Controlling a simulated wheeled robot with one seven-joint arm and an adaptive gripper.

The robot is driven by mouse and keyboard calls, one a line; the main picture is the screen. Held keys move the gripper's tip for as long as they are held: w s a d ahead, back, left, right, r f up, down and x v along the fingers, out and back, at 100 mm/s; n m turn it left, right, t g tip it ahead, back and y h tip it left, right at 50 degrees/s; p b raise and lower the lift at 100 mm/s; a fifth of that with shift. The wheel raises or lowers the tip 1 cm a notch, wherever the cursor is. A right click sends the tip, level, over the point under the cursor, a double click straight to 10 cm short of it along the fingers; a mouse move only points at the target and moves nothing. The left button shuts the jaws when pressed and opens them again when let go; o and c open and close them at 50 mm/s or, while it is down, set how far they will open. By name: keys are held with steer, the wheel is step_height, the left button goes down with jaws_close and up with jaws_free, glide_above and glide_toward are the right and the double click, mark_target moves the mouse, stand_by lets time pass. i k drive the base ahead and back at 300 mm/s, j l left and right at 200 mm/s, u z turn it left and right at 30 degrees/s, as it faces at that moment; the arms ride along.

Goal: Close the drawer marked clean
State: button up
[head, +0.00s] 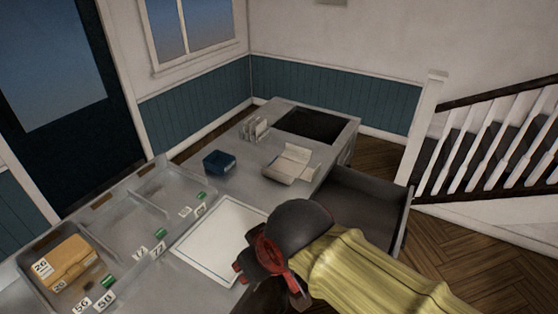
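A dark grey drawer (372,193) stands pulled open on the right side of the metal counter, and I look down into it. Its near part is hidden behind my arm. No "clean" marking is readable on it, so I cannot tell if it is the marked one. My arm, in a yellow sleeve, reaches in from the lower right. It ends in a dark and red wrist at the lower middle, left of the drawer in the picture. My gripper (262,292) is dark and partly hidden there; its fingertips do not show clearly.
The counter (230,170) holds a white-topped board (222,238), a blue box (219,162), a pale open box (291,163) and a dark panel (311,123). A divided tray (128,232) has numbered tags and an orange box (68,262). A stair railing (490,150) stands right of the drawer.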

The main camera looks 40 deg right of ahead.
mark_target(379, 208)
steer(key=k+l+z, duration=0.1)
steer(key=l+z, duration=0.3)
steer(key=l, duration=0.8)
steer(key=l+z, duration=0.4)
steer(key=l, duration=0.8)
steer(key=j+u, duration=0.25)
steer(key=i+l, duration=0.05)
